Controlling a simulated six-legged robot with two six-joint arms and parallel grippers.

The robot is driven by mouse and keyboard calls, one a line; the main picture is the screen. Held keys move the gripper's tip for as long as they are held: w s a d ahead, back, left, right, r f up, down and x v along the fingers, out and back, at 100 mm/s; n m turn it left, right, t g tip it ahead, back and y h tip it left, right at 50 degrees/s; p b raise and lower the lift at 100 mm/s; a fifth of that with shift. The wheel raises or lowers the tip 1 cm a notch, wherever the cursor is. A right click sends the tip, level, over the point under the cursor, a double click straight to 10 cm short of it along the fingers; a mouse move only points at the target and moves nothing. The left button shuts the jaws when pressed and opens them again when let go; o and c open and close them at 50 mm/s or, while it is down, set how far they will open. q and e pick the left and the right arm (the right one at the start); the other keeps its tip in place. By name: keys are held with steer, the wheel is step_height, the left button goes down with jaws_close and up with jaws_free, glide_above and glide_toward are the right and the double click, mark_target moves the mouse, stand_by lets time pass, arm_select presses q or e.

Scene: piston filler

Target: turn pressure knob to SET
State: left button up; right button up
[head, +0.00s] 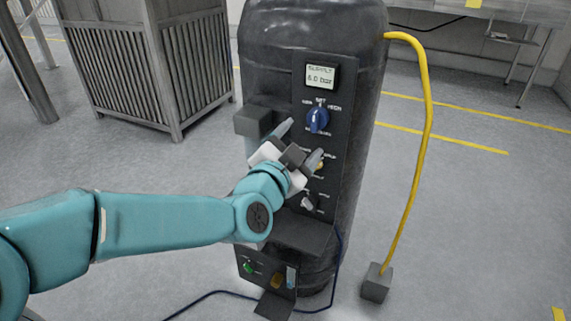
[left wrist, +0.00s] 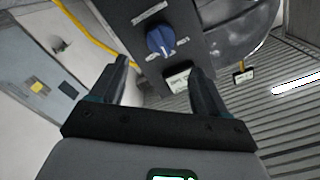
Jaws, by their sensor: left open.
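The blue pressure knob (head: 317,120) sits on the dark upright panel (head: 340,150), below a small display (head: 321,76) that reads "SUPPLY 6.0 bar". A "SET" label stands just above the knob. In the left wrist view the knob (left wrist: 160,40) appears ahead of the fingers, with the display (left wrist: 178,80) between the fingertips. My left gripper (head: 299,145) is open and empty, below the knob and apart from it. Its fingers (left wrist: 160,70) point toward the panel. The knob's exact pointer direction is hard to read. My right gripper is not in view.
A yellow hose (head: 425,120) runs down the right side to a grey block (head: 376,284). A dark box (head: 253,121) juts out left of the panel. A yellow knob (head: 319,165) is close by the gripper. A slatted crate (head: 150,75) stands behind left.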

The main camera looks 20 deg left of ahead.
arm_select(q)
steer(key=s, duration=0.6)
steer(key=shift+s, duration=0.3)
steer(key=shift+a, duration=0.2)
step_height(320, 180, down, 32)
steer(key=g, duration=0.9)
steer(key=s+d+f+n+g+h, duration=0.1)
steer(key=s+d+f+n+g, duration=0.2)
steer(key=s+f, duration=0.6)
steer(key=s+d+f+n+g+h, duration=0.2)
steer(key=s+d+f+n+g, duration=0.2)
steer(key=s+f+n, duration=0.3)
steer(key=s+f+g, duration=0.1)
steer(key=s, duration=0.3)
steer(key=shift+f+g, duration=0.3)
steer(key=shift+f, duration=0.1)
